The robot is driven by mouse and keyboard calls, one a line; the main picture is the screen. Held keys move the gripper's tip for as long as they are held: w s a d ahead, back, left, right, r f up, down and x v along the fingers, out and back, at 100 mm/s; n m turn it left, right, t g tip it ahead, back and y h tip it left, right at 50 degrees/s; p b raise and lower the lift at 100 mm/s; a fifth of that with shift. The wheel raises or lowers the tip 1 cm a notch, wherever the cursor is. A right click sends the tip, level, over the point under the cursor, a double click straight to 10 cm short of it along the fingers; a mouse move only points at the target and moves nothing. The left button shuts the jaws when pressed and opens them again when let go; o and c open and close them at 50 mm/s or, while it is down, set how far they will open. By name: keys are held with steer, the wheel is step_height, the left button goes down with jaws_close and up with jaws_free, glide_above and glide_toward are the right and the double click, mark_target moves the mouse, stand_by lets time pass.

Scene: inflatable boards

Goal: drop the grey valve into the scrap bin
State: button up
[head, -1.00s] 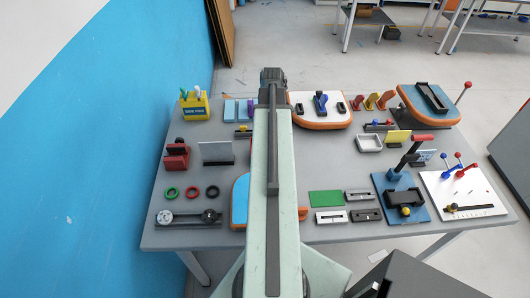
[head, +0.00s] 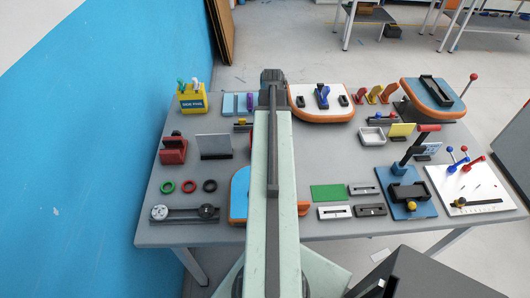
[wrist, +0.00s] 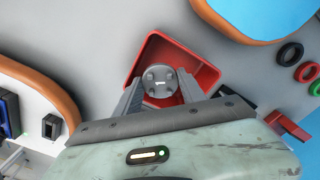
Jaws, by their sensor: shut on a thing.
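The grey valve (wrist: 160,84) is a round disc with several dark holes, seen in the wrist view. My gripper (wrist: 161,80) is shut on it, with a finger on either side. The red scrap bin (wrist: 206,74) lies beyond and below the valve in the wrist view, and the valve overlaps its opening in the picture. The height of the valve over the bin is hard to tell. The near part of the bin is hidden by my gripper.
Orange-rimmed boards flank the bin: a white one (head: 308,96) and a blue one (head: 239,190). Black, red and green rings (head: 188,186) lie at left on the grey table (head: 230,170). A yellow box (head: 192,100) and a red clamp (head: 173,151) stand near the left edge.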

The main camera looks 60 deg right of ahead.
steer(key=o, duration=1.4)
steer(key=shift+r, duration=0.1)
step_height(320, 180, up, 8)
steer(key=p, duration=0.8)
